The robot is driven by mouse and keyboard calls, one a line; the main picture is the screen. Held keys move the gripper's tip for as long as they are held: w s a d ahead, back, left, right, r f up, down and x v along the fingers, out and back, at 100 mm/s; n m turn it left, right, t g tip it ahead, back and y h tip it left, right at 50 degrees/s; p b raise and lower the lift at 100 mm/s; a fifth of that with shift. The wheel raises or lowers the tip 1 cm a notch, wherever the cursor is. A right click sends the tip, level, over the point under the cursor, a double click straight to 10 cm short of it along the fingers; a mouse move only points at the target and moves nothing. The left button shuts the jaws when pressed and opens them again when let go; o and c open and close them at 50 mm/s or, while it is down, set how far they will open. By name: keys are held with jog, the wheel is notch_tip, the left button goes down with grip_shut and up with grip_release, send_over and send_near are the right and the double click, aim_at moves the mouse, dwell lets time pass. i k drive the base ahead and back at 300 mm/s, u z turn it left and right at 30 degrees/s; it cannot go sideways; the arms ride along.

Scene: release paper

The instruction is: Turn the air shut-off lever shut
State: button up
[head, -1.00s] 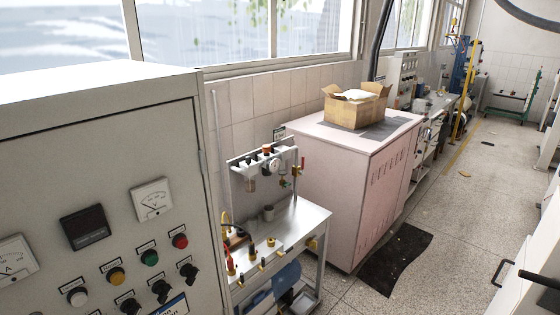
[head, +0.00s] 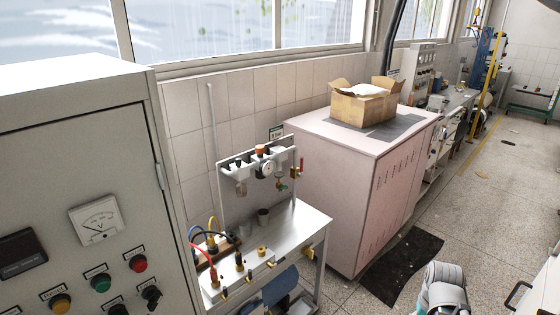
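The air unit (head: 262,165) is fixed to a grey upright panel at the back of a small metal bench. It has a round gauge, an orange-red knob on top and clear bowls hanging below. A small red lever (head: 301,164) stands roughly upright at the right end of the unit. It is too small to tell its exact angle. A green and brass fitting (head: 283,186) hangs below and left of it. My gripper is not in view; only a grey rounded part of my arm shows at the bottom right, well away from the lever.
A grey control cabinet (head: 85,85) fills the left side. The metal bench (head: 310,222) carries cables, brass fittings and a cup (head: 263,216). A pink cabinet (head: 340,190) with a cardboard box (head: 364,105) stands right of it. A dark mat (head: 405,262) lies on the open floor.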

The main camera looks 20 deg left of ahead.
aim_at(300, 174)
jog(key=u, duration=0.25)
jog(key=i, duration=1.2)
jog(key=u, duration=0.2)
